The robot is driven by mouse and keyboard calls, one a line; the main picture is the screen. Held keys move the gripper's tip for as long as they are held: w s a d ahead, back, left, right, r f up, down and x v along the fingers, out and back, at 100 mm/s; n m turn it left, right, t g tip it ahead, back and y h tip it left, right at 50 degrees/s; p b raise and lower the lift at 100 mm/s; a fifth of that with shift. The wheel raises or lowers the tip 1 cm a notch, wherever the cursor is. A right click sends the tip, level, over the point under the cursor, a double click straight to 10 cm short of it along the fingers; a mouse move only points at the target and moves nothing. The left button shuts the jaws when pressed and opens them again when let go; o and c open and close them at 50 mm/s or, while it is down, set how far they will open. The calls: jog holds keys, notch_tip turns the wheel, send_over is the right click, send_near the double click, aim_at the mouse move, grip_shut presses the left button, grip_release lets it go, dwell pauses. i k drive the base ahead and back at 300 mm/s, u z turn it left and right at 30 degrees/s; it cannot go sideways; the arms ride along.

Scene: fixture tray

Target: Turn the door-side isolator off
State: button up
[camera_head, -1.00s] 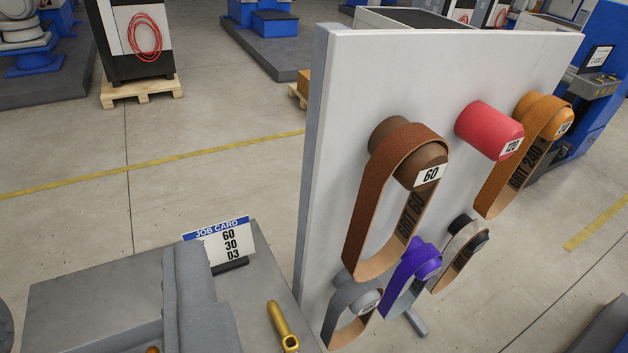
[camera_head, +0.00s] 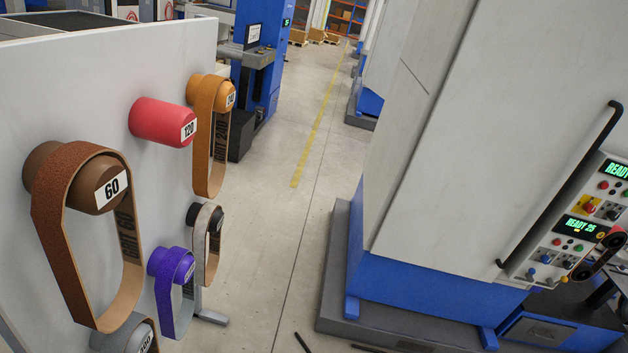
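A control panel (camera_head: 578,225) stands at the right edge, on a white and blue machine. A red knob on a yellow base (camera_head: 589,206) sits on it, below the upper display; it looks like a rotary isolator. Its setting is too small to read. A second red and yellow part (camera_head: 614,238) lies lower right, partly hidden by a black looped part (camera_head: 598,254). I cannot tell which one is the door-side isolator. My gripper is not in view.
A long black handle (camera_head: 560,185) runs down the machine's white door (camera_head: 440,130). A belt rack (camera_head: 90,90) with several sanding belts fills the left. Open concrete floor (camera_head: 275,230) lies between. Short dark bars (camera_head: 302,342) show at the bottom edge.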

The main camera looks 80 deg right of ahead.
aim_at(589, 208)
jog(key=z, duration=0.5)
jog(key=i, duration=0.1)
jog(key=z, duration=3.3)
jog(key=k, duration=0.75)
jog(key=z, duration=0.25)
jog(key=i, duration=0.75)
jog(key=u, duration=0.1)
